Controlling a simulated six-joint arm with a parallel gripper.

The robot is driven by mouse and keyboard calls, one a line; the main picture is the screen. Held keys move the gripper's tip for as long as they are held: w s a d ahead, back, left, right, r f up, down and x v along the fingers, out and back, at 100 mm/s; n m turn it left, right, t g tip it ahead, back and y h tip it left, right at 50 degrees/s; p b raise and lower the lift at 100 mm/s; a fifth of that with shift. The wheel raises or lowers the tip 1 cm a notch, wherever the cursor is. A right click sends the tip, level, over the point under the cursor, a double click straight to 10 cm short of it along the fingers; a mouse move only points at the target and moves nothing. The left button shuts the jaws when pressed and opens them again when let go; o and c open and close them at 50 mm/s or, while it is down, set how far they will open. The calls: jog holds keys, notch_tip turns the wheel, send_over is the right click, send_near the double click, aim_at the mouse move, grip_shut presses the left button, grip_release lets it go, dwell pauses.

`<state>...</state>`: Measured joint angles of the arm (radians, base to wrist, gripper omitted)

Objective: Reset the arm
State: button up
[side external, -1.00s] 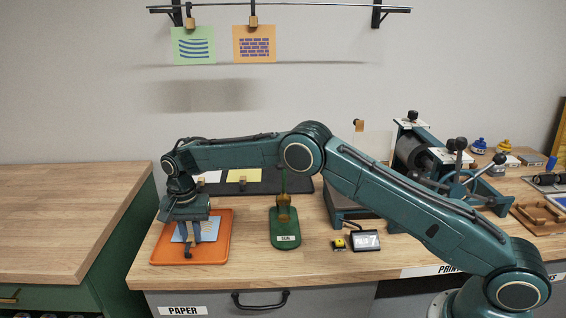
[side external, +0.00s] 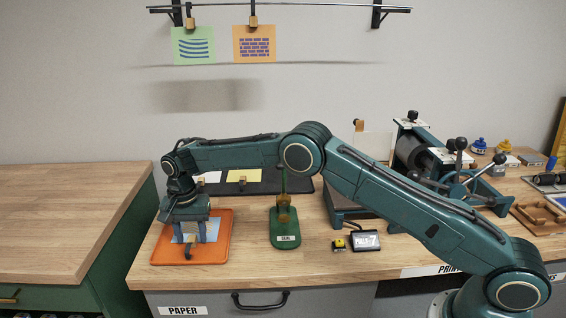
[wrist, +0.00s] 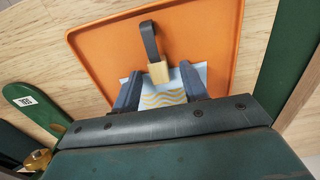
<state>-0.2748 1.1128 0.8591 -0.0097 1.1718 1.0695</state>
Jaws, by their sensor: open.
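My gripper (side external: 195,238) points down over the orange tray (side external: 160,254) at the left of the bench. In the wrist view my gripper (wrist: 160,82) is open, with its two fingers apart on either side of a small wooden block (wrist: 158,72) with a dark strap (wrist: 149,40). The block lies at the edge of a pale blue card (wrist: 165,98) with yellow wavy lines, which rests on the tray. Whether the fingers touch the block or card cannot be told. My gripper's body hides the near part of the card.
A press (side external: 410,150) stands at right. Two cards (side external: 193,46) hang on the wall rail.

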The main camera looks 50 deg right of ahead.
jog(key=shift+r, duration=0.1)
jog(key=shift+r, duration=3.9)
jog(key=s+d+r+n+t, duration=0.1)
jog(key=s+d+r+n, duration=0.1)
jog(key=s+d+r, duration=0.6)
jog(key=s+d+r+n+t, duration=0.2)
jog(key=s+d+r, duration=0.1)
jog(key=s+r, duration=0.85)
jog(key=s+d+f+n+t, duration=0.1)
jog(key=s+d+n, duration=0.1)
jog(key=s, duration=1)
jog(key=s+d+f+n+t, duration=0.1)
jog(key=s+d+f+n, duration=0.1)
jog(key=s, duration=1)
jog(key=shift+s+d+n+t, duration=0.25)
jog(key=shift+d+n, duration=0.25)
jog(key=shift+d, duration=0.75)
